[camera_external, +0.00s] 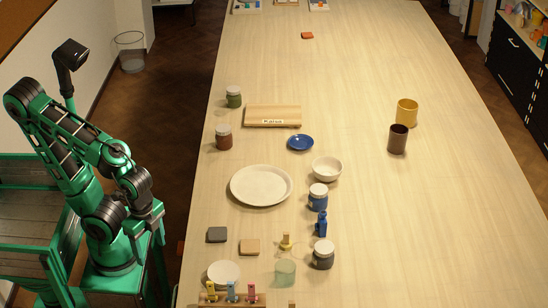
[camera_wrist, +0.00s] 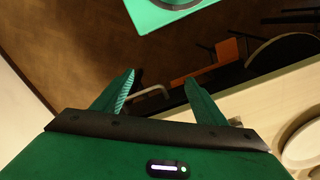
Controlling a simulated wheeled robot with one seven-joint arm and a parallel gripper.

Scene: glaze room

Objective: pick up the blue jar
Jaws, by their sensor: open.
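The blue jar (camera_external: 318,197) stands upright on the long table, right of the large cream plate and just below the cream bowl. It has a pale lid. My gripper (camera_wrist: 160,78) is open and empty in the wrist view, its two green fingers apart above the floor beside the table. In the external view my arm is folded at the left, clear of the table and far from the jar; I cannot make out the fingers there. The blue jar is not seen in the wrist view.
Close to the jar are the cream bowl (camera_external: 326,169), a small blue bottle (camera_external: 321,223), the cream plate (camera_external: 262,185) and a dark grey jar (camera_external: 323,255). Green (camera_external: 234,97) and red-brown (camera_external: 224,137) jars stand farther left.

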